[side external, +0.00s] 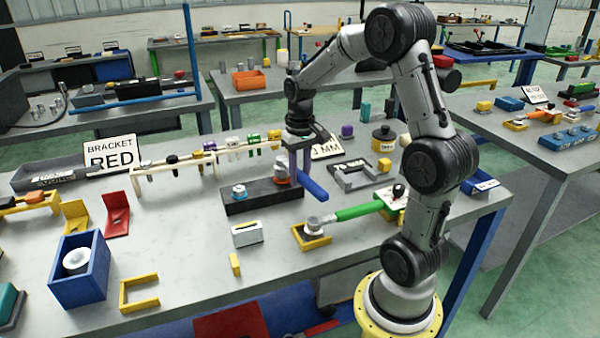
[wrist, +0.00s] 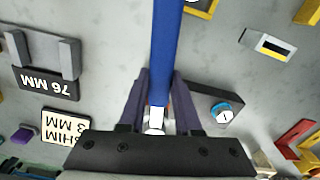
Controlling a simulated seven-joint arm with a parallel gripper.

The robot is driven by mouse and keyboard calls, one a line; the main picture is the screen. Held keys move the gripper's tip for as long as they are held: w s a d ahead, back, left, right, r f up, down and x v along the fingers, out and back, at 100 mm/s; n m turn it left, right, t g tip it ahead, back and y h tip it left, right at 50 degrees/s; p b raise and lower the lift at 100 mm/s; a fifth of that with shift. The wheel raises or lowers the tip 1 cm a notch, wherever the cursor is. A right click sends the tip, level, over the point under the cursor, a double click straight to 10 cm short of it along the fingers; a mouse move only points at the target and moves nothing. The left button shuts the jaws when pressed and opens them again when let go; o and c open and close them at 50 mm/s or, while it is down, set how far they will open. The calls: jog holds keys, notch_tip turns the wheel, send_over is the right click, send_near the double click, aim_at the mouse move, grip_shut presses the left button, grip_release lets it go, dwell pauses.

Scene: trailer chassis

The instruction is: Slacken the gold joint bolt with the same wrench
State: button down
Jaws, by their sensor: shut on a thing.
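A wrench with a blue handle (side external: 313,187) is held in my gripper (side external: 300,170), over the right end of a dark block (side external: 262,198). In the wrist view the blue handle (wrist: 167,45) runs up between the purple fingers (wrist: 160,95), with a pale metal part near the palm. An orange-red bolt (side external: 281,174) stands on the block's right end, close to the wrench; whether the wrench head is around it is hidden. A blue-topped bolt (side external: 240,190) stands on the block's left end and also shows in the wrist view (wrist: 222,113). I cannot clearly make out a gold bolt.
A green-handled tool (side external: 355,212) lies to the right, its grey end by a yellow tray (side external: 312,240). A white slotted box (side external: 247,233) is in front of the block. A rack (side external: 175,170) stands behind left, a grey bracket (side external: 362,177) to the right.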

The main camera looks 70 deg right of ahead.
jog(key=shift+f, duration=0.45)
dwell(0.4)
dwell(0.3)
jog(key=c, duration=1.3)
grip_release()
jog(key=shift+c, duration=0.2)
grip_shut()
